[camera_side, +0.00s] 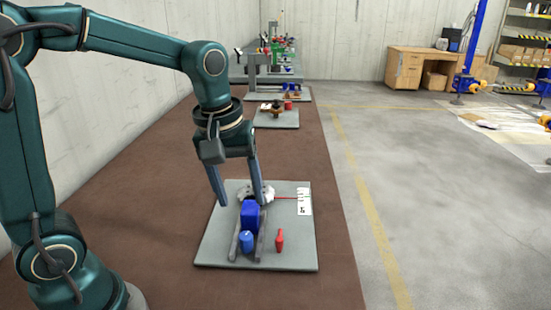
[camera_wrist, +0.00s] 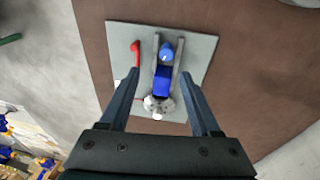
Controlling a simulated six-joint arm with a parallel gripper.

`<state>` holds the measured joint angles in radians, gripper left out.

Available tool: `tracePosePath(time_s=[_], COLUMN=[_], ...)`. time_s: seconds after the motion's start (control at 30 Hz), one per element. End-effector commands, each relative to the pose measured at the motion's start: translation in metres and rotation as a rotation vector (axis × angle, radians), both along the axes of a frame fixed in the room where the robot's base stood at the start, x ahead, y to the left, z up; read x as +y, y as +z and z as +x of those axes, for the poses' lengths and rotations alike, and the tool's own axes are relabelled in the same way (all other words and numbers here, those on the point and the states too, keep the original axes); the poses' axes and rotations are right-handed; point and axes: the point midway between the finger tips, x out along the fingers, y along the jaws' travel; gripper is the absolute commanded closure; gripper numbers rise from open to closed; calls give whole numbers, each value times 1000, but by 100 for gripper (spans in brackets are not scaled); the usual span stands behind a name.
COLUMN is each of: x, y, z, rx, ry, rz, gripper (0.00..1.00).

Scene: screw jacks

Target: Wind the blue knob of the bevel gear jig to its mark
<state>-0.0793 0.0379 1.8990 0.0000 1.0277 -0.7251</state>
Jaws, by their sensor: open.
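The bevel gear jig sits on a grey base plate (camera_side: 218,250). Its blue knob (camera_side: 246,240) is a short upright cylinder at the near end, also seen in the wrist view (camera_wrist: 167,52). Beside it is a blue block (camera_side: 250,215) between two dark rails, and pale grey gears (camera_wrist: 158,105) lie at the block's other end. A white scale card (camera_side: 304,201) with dark marks has a thin red pointer reaching to it; its reading is too small to tell. My gripper (camera_side: 241,203) is open and empty, its fingers spread either side of the block and gears, apart from the knob.
A red handle-like piece (camera_side: 280,240) stands on the plate right of the knob. Other plates with fixtures (camera_side: 276,117) stand farther along the brown bench. A wall runs along the left; the grey floor at right is open near the bench.

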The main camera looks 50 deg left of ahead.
Motion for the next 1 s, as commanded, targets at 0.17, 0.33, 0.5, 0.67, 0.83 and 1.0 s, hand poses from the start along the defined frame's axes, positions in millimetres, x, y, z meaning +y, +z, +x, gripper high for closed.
tracePosePath(time_s=[0.17, 0.33, 0.5, 0.67, 0.83, 1.0], x=[-5, -9, -12, -15, -17, -19], y=[15, 25, 32, 35, 36, 33], z=[-14, -27, -42, -56, -71, -83], rx=[-63, -117, -168, -212, -257, -287], ry=[-63, -137, -216, -298, -393, -483], rz=[15, 34, 57, 84, 119, 153], gripper=[36, 36, 36, 36, 36, 36])
